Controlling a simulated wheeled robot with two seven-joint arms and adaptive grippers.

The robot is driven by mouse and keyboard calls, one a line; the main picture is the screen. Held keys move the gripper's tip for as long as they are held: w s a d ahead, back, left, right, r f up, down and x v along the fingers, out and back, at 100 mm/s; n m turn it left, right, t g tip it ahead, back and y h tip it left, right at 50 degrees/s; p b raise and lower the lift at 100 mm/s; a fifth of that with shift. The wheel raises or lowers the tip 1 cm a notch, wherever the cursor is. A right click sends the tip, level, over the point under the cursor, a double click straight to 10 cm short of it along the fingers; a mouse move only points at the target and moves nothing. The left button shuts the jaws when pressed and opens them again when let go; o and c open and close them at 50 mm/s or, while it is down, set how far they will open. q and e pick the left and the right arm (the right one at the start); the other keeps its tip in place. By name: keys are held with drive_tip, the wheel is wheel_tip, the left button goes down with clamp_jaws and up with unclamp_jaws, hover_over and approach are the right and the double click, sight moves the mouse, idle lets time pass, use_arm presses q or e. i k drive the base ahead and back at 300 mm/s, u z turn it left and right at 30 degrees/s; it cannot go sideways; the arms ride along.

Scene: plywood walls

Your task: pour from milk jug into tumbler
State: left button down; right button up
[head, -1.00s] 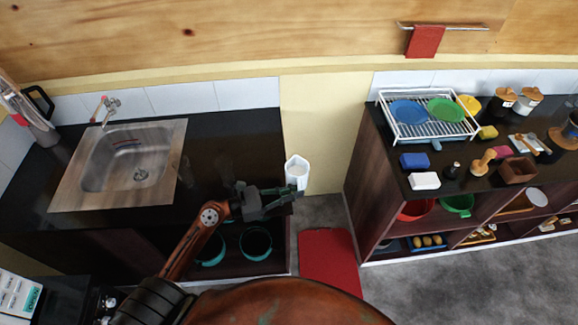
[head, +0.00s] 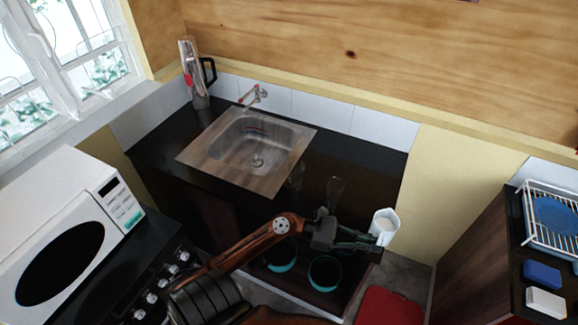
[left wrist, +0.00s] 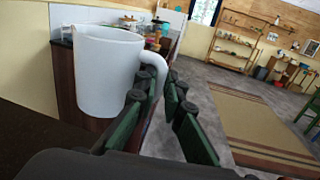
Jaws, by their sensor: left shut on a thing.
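The white milk jug (head: 384,221) is upright at the right end of the dark counter, with pale content showing at its open top. My left gripper (head: 368,240) is shut on its handle; the jug fills the upper left of the left wrist view (left wrist: 107,80), with the fingers (left wrist: 160,84) at the handle. Two faint clear glass shapes stand on the counter left of the jug: one near the sink (head: 297,176) and one nearer the gripper (head: 334,190). I cannot tell which is the tumbler. My right gripper is out of view.
The sink (head: 257,160) is set in the counter (head: 375,160), with a tall jug-like appliance (head: 198,85) behind it. A microwave (head: 65,235) stands at left. Teal pots (head: 325,272) sit below the counter. A dish rack (head: 550,215) is at right.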

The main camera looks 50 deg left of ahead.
sight(296, 167)
drive_tip(key=u, duration=0.95)
